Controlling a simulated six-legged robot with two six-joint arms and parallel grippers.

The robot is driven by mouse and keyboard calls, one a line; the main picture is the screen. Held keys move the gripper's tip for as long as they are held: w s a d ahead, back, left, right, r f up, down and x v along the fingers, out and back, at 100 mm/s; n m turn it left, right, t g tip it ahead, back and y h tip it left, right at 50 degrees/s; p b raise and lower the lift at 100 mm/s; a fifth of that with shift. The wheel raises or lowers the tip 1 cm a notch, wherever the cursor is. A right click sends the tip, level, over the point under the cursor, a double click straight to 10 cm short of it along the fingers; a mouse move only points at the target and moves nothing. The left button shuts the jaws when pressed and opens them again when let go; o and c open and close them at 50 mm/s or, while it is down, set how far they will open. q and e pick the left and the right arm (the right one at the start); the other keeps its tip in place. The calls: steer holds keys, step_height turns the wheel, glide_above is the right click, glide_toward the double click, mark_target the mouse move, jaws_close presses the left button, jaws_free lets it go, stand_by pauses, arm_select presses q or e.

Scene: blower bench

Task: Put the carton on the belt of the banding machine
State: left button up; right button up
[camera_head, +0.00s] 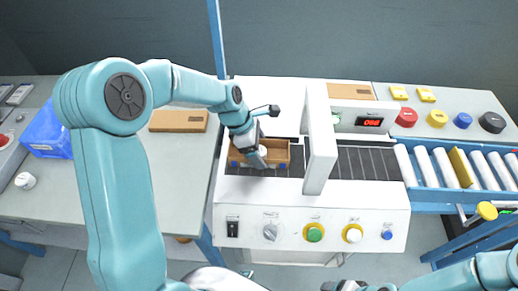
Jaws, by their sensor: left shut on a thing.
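The carton (276,145) is a brown, open-topped box at the left end of the dark belt (365,163) of the white banding machine (285,205), left of its white arch. My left gripper (257,158) reaches down onto the carton from the upper left and is shut on it. The gripper hides part of the carton, and I cannot tell whether its bottom rests on the belt. My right gripper (345,287) is at the bottom edge, partly cut off, away from the carton; its jaws are unclear.
The machine's arch (319,145) stands right of the carton. A roller conveyor (445,168) with a yellow piece lies further right. A blue bin (46,133) and a flat brown carton (178,121) are on the left table. Buttons line the machine's front panel.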

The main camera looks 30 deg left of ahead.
arm_select(q)
steer(key=shift+f, duration=0.15)
steer(key=o, duration=1)
steer(key=shift+f, duration=0.1)
steer(key=shift+c, duration=0.2)
steer(key=shift+r, duration=0.35)
steer(key=v, duration=1.1)
steer(key=shift+r+p, duration=0.3)
steer(key=shift+r, duration=0.05)
steer(key=shift+a, duration=0.15)
steer(key=shift+s, duration=0.1)
